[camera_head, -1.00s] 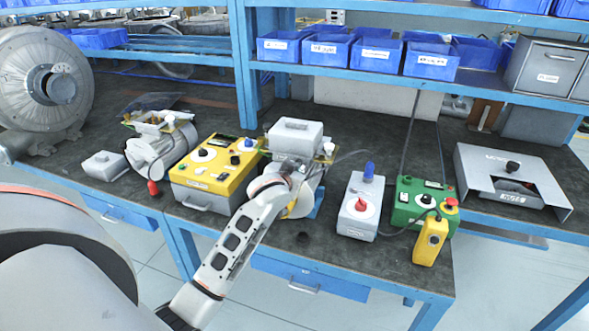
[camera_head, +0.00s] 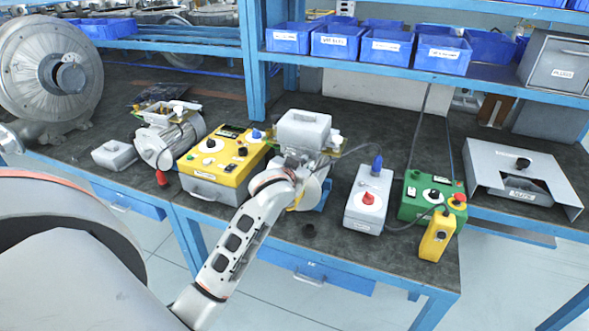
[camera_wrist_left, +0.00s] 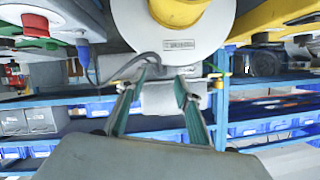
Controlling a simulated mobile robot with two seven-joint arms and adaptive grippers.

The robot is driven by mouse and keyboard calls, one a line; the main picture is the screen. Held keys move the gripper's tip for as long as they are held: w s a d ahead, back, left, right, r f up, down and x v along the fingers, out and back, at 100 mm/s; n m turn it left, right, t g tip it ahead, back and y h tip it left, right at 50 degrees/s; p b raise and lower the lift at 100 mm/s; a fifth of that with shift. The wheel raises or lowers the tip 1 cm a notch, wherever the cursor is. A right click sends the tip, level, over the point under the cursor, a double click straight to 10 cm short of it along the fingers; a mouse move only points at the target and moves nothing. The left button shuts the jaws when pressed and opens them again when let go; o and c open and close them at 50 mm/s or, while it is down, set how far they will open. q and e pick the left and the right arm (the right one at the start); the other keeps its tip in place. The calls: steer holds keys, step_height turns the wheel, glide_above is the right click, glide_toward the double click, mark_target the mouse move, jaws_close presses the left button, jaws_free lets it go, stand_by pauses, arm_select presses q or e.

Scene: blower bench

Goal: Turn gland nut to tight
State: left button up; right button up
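A motor with a pale round body (camera_head: 312,188) and a grey terminal box (camera_head: 303,130) stands mid-bench. A dark cable (camera_head: 347,143) runs from it to the right. In the left wrist view the motor's white labelled body (camera_wrist_left: 178,45) is at the top, with the cable (camera_wrist_left: 105,78) reaching it from the left. My left gripper (camera_wrist_left: 163,80) has its two fingers apart, close to the motor, with a grey block behind the gap. In the head view my wrist (camera_head: 275,182) covers the fingers. I cannot make out the gland nut clearly. My right gripper is not in view.
A yellow control box (camera_head: 215,170) stands left of the motor. A grey box with a red knob (camera_head: 368,205), a green box (camera_head: 418,200) and a yellow pendant (camera_head: 437,238) stand to the right. Blue bins (camera_head: 390,50) line the shelf. A small dark round piece (camera_head: 309,230) lies near the front edge.

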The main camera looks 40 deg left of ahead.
arm_select(q)
steer(key=v, duration=0.8)
steer(key=shift+s, duration=0.3)
steer(key=shift+d+r, duration=0.1)
steer(key=s+d+f+m+h, duration=0.1)
steer(key=s+d+f, duration=0.4)
steer(key=f, duration=0.6)
steer(key=s+d+f+m+g+h, duration=0.1)
steer(key=s+d+f+m+h, duration=0.1)
steer(key=s+d+f, duration=0.4)
steer(key=s+d+f+m+g+h, duration=0.1)
steer(key=s+d+f+h, duration=0.2)
steer(key=s+f, duration=0.9)
step_height(320, 180, down, 4)
steer(key=d, duration=0.2)
steer(key=shift+s+d+m+h, duration=0.15)
steer(key=shift+d+m+h, duration=0.15)
